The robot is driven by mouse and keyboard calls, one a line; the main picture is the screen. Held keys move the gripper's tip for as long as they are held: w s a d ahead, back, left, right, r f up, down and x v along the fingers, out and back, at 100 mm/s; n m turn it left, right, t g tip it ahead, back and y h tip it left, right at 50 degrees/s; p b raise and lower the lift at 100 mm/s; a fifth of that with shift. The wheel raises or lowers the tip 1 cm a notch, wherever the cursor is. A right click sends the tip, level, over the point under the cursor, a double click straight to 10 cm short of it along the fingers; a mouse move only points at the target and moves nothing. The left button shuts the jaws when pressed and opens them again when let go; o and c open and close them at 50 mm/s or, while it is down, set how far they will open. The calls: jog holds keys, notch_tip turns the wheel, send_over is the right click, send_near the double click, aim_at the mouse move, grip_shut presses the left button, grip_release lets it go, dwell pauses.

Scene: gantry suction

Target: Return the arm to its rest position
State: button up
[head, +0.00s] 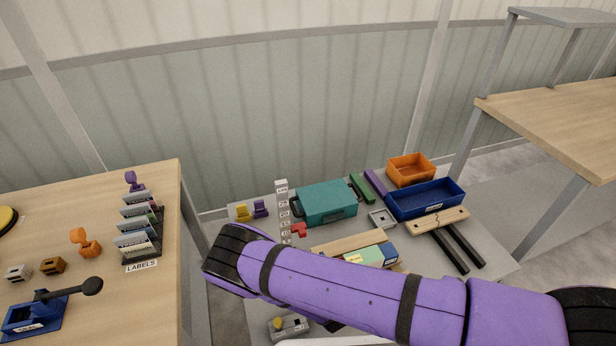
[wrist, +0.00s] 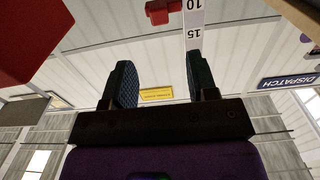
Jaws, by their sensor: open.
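My purple arm with black bands (head: 340,293) stretches across the lower right of the head view, over the grey work table. My gripper is not clearly visible there. In the wrist view my gripper (wrist: 158,85) is open, with its two dark ribbed fingers apart and nothing between them. Behind the fingers are the wall, a yellow sign (wrist: 156,94) and a blue dispatch sign (wrist: 287,82). A white numbered scale (wrist: 193,25) with a red slider (wrist: 163,11) shows at the top of the wrist view.
The grey table holds a teal case (head: 325,202), a blue tray (head: 425,200), an orange bin (head: 411,168) and a small control box (head: 288,327). A wooden table (head: 155,260) with a label rack (head: 141,228) stands left. A wooden shelf (head: 560,125) stands right.

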jog(key=w+a+r+m+g+h, duration=0.1)
jog(key=w+r+m+g+h, duration=0.15)
jog(key=w+r, duration=0.5)
jog(key=w+a+r+m+g+h, duration=0.1)
jog(key=w+r+m+g+h, duration=0.3)
jog(key=r, duration=0.7)
jog(key=d+r+g+y, duration=0.1)
jog(key=d+r, duration=0.3)
jog(key=r, duration=0.7)
jog(key=d+r+g+y, duration=0.15)
jog(key=d+r, duration=0.25)
jog(key=r, duration=0.8)
jog(key=s+d+r+n+g+y, duration=0.1)
jog(key=s+d+r, duration=0.45)
jog(key=r, duration=0.25)
jog(key=s+d+r+n, duration=0.1)
jog(key=s+d+r, duration=0.45)
jog(key=r, duration=0.25)
jog(key=s+d+r, duration=0.2)
jog(key=s+d, duration=0.1)
jog(key=s, duration=0.5)
jog(key=s+d+r+n+g+h, duration=0.1)
jog(key=s+d+r, duration=0.1)
jog(key=s, duration=0.6)
jog(key=s+d+r+g+h, duration=0.1)
jog(key=s+d+r, duration=0.1)
jog(key=s+d, duration=0.2)
jog(key=s, duration=0.3)
jog(key=shift+s+r, duration=0.35)
jog(key=shift+s, duration=0.05)
